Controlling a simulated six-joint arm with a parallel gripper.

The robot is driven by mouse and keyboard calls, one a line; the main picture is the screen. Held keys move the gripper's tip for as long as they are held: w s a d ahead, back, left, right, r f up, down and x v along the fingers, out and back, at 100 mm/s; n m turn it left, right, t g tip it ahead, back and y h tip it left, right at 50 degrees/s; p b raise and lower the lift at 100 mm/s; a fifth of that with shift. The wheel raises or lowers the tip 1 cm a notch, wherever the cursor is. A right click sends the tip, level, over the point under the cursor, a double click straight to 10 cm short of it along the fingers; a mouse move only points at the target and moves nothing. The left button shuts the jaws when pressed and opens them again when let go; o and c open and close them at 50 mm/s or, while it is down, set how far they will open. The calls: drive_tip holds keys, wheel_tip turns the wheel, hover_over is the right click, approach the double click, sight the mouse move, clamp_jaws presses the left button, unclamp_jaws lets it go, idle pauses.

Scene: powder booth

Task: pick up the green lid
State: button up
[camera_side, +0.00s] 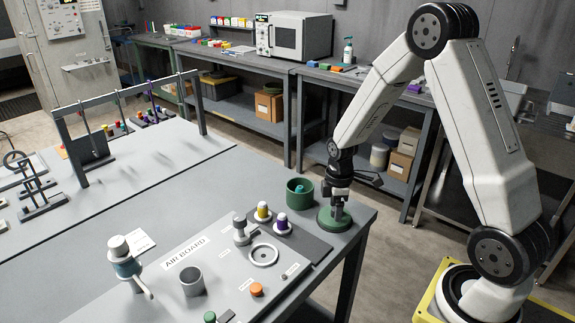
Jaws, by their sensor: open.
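The green lid (326,222) is a round dark green disc lying flat near the right corner of the grey table. A small upright part shows at its middle, partly hidden by my gripper. My gripper (338,208) points straight down over the lid, with its fingers low at the lid's middle. It is open. I cannot tell whether the fingers touch the lid or stand on both sides of its knob. A green open pot (300,193) with a teal thing inside stands just behind and left of the lid.
Yellow-topped (263,211) and purple-topped (283,223) pieces stand left of the lid on a dark plate. A white ring (263,255), an orange knob (256,289) and a grey cup (191,281) lie nearer the front. The table edge is close on the right.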

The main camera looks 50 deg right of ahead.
drive_tip(key=shift+c, duration=0.2)
clamp_jaws()
drive_tip(key=shift+r, duration=0.1)
idle(0.4)
drive_tip(key=shift+r, duration=0.75)
drive_tip(key=s+a+r, duration=0.3)
drive_tip(key=s+r, duration=0.8)
drive_tip(key=s, duration=0.2)
drive_tip(key=shift+s+a+r, duration=0.15)
drive_tip(key=shift+s+a, duration=0.05)
drive_tip(key=shift+a, duration=0.2)
